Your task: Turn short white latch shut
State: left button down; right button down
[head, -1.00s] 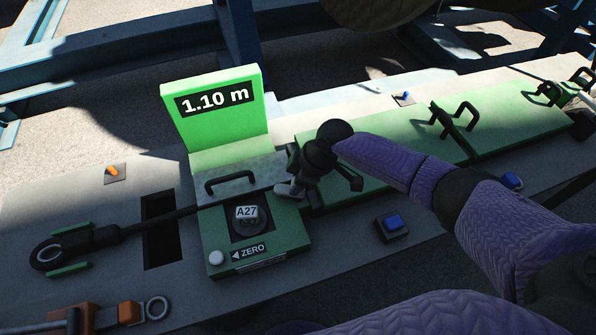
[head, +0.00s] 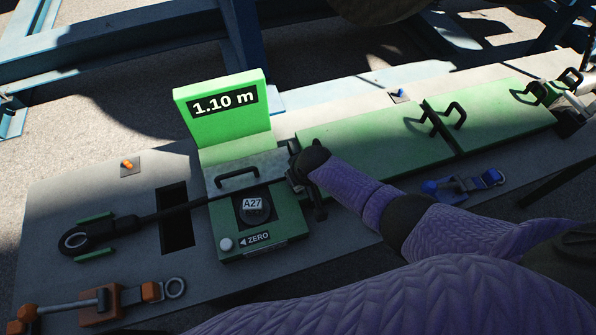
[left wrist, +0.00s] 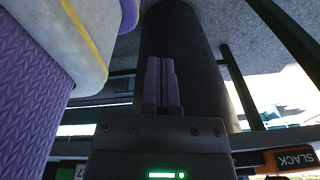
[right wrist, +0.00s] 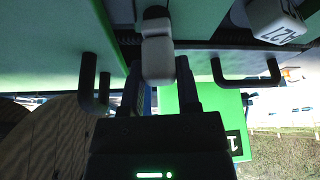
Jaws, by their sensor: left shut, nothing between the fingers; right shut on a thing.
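The short white latch (right wrist: 158,58) shows in the right wrist view as a pale stubby handle on a dark pivot, beside the green lid edge. My right gripper (right wrist: 158,88) is shut on it, one finger on each side. In the head view my right gripper (head: 300,178) is at the right end of the green A27 counter unit (head: 283,222), and it hides the latch there. My left gripper (left wrist: 160,85) is shut and empty in the left wrist view, its fingers together. It is not seen in the head view.
A green display (head: 223,108) reading 1.10 m stands behind the counter. A black handle (head: 237,179) is close left of my right gripper. Green lids (head: 375,140) with black handles lie to the right. An orange clamp (head: 100,300) is at the front left.

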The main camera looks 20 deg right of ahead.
pick_arm(q)
jog(key=shift+d+r+p, duration=0.35)
jog(key=shift+d+r, duration=0.05)
jog(key=shift+d, duration=0.15)
pick_arm(e)
jog(key=shift+m+h, duration=0.4)
jog(key=shift+m, duration=0.6)
pick_arm(q)
jog(key=shift+a, duration=0.3)
jog(key=shift+a, duration=0.15)
pick_arm(e)
jog(key=shift+c, duration=1.6)
grip_release()
pick_arm(q)
notch_tip(320, 180, up, 8)
jog(key=d+p, duration=0.1)
jog(key=p, duration=0.6)
jog(key=shift+w+f, duration=0.2)
jog(key=shift+f, duration=0.05)
pick_arm(e)
jog(key=v, duration=1)
